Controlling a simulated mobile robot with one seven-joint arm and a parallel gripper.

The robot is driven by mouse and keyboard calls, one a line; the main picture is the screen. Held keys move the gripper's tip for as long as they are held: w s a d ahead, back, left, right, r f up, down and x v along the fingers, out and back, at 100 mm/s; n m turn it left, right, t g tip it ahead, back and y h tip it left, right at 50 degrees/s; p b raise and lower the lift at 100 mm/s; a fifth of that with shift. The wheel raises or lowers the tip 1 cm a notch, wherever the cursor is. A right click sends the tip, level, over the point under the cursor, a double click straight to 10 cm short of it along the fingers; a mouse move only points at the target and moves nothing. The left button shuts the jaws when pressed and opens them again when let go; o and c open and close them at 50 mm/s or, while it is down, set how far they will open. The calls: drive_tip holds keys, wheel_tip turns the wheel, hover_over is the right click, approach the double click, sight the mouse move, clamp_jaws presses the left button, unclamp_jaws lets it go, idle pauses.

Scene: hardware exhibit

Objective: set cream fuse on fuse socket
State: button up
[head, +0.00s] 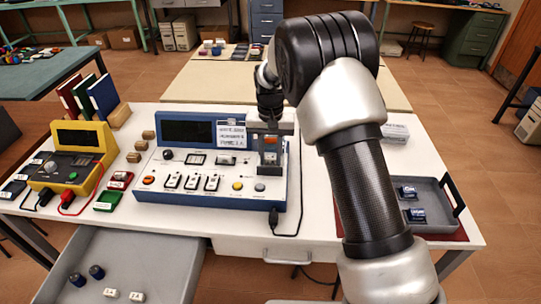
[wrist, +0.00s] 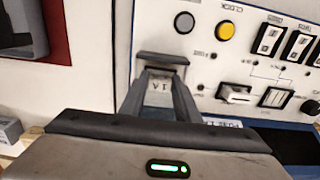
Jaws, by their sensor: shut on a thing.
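My gripper (head: 270,160) is over the right end of the white and blue control panel (head: 160,180). In the wrist view its two grey fingers (wrist: 160,90) are shut on the cream fuse (wrist: 159,86), which is marked 1A. A dark grey piece (wrist: 163,58), which looks like the fuse socket, shows at the far end of the fingers against the panel face. The fuse appears lined up with it, but I cannot tell whether they touch. In the head view the fingers largely hide that spot.
The panel carries switches, buttons and a white sign (head: 231,134). A yellow meter (head: 85,142) stands at the left. An open drawer (head: 160,245) holds dark blue and cream fuses. A grey tray (head: 433,190) with blue parts lies at the right. My arm spans the table's right half.

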sight(270, 158)
drive_tip(key=shift+f, duration=0.45)
drive_tip(key=o, duration=0.7)
drive_tip(key=shift+o, duration=0.2)
wheel_tip(270, 158, up, 11)
drive_tip(key=p, duration=0.7)
